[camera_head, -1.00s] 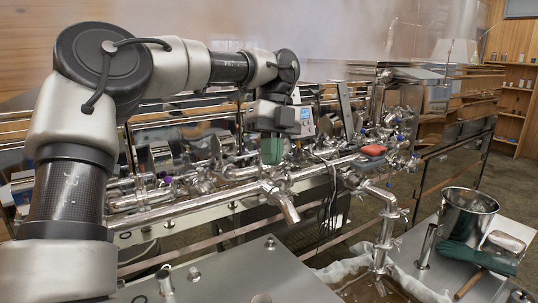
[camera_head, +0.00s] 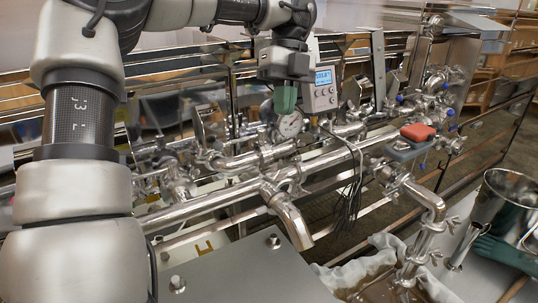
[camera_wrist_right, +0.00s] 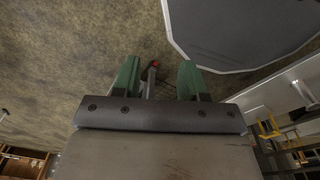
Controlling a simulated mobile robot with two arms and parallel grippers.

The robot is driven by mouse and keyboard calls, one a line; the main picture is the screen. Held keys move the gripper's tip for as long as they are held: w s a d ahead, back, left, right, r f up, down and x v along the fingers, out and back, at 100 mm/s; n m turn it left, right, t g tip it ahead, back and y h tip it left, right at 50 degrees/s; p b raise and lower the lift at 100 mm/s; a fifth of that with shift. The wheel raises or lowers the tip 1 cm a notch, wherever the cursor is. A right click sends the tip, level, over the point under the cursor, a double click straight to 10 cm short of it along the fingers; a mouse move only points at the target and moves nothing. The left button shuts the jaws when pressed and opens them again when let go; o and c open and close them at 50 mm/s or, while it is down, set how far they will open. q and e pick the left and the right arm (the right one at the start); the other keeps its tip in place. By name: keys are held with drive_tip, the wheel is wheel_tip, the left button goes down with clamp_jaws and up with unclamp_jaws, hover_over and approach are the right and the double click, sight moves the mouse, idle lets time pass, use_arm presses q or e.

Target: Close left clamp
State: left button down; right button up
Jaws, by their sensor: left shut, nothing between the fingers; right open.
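Steel pipework (camera_head: 200,205) with several clamps at its joints runs across the head view. One clamp joint (camera_head: 270,186) sits where a downward spout (camera_head: 292,222) leaves the pipe. I cannot tell for certain which clamp is the left one, or whether it is open. My left gripper (camera_head: 285,106) has green fingers, shut and empty, pointing down above a round gauge (camera_head: 289,125) and behind the front pipe. It appears to hold no clamp. My right gripper (camera_wrist_right: 159,80) is open and empty in the right wrist view, over the floor, away from the pipework.
A grey controller with a display (camera_head: 321,90) stands just right of the left gripper. Dark cables (camera_head: 350,195) hang below it. A red-and-grey item (camera_head: 417,132) rests on the pipes. A metal bucket (camera_head: 505,205) and green glove (camera_head: 503,250) are at right.

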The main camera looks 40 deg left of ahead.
sight(267, 177)
use_arm(q)
drive_tip(key=p+x, duration=0.1)
drive_tip(key=x, duration=0.4)
drive_tip(key=p+x, duration=0.1)
drive_tip(key=x, duration=0.2)
drive_tip(key=shift+w+a+f+p, duration=0.1)
drive_tip(key=shift+a+p, duration=0.25)
drive_tip(key=shift+a, duration=0.05)
drive_tip(key=shift+s+a+f+p, duration=0.15)
drive_tip(key=shift+s+f+p, duration=0.4)
drive_tip(key=shift+s+f, duration=0.25)
drive_tip(key=shift+s+a+f, duration=0.1)
drive_tip(key=shift+s+f, duration=0.15)
drive_tip(key=shift+f, duration=0.05)
drive_tip(key=shift+s+a+f, duration=0.1)
drive_tip(key=shift+f, duration=0.2)
use_arm(e)
drive_tip(key=r, duration=0.1)
drive_tip(key=w+a+r, duration=0.1)
drive_tip(key=r, duration=0.2)
drive_tip(key=shift+w+a+r, duration=0.15)
drive_tip(key=shift+w, duration=0.15)
drive_tip(key=shift+w, duration=0.15)
